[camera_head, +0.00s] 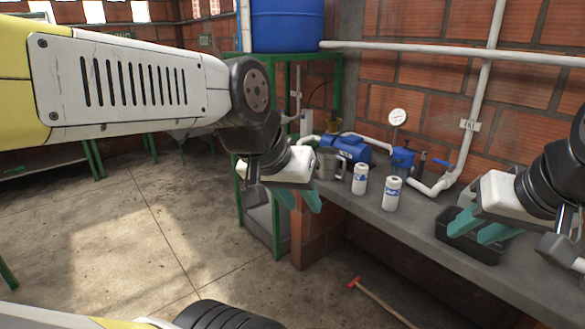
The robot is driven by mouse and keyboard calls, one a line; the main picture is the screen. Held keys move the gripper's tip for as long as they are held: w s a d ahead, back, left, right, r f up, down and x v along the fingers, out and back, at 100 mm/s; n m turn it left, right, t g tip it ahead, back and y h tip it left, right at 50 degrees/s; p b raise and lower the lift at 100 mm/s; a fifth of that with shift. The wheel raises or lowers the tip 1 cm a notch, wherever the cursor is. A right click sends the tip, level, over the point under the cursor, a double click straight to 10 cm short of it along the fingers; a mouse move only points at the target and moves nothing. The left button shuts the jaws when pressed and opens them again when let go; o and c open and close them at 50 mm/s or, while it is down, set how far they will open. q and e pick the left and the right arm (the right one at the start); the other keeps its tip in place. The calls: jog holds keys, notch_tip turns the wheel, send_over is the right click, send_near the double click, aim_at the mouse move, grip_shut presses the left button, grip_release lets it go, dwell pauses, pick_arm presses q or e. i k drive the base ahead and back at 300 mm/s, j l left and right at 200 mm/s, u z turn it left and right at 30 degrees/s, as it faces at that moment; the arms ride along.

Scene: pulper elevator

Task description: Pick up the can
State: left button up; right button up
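Two white cans with blue labels stand upright on the grey counter: one can (360,179) further back and another can (392,194) to its right and nearer. My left gripper (302,199) is left of the cans, near the counter's left end. Its teal fingers are apart with nothing between them. My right gripper (473,229) is right of the cans, over a dark tray. Its teal fingers are apart, and I see nothing held between them.
The dark tray (456,246) sits on the counter (420,228). Behind the cans are a metal jug (329,163), a blue pump (349,148) and white pipes with a gauge (398,117). A red-headed hammer (356,283) lies on the floor. The floor at left is mostly clear.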

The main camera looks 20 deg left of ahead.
aim_at(329, 157)
jog(key=u, duration=0.4)
jog(key=i+u, duration=0.15)
jog(key=i, duration=0.55)
jog(key=i+l+u, duration=0.1)
jog(key=i, duration=0.55)
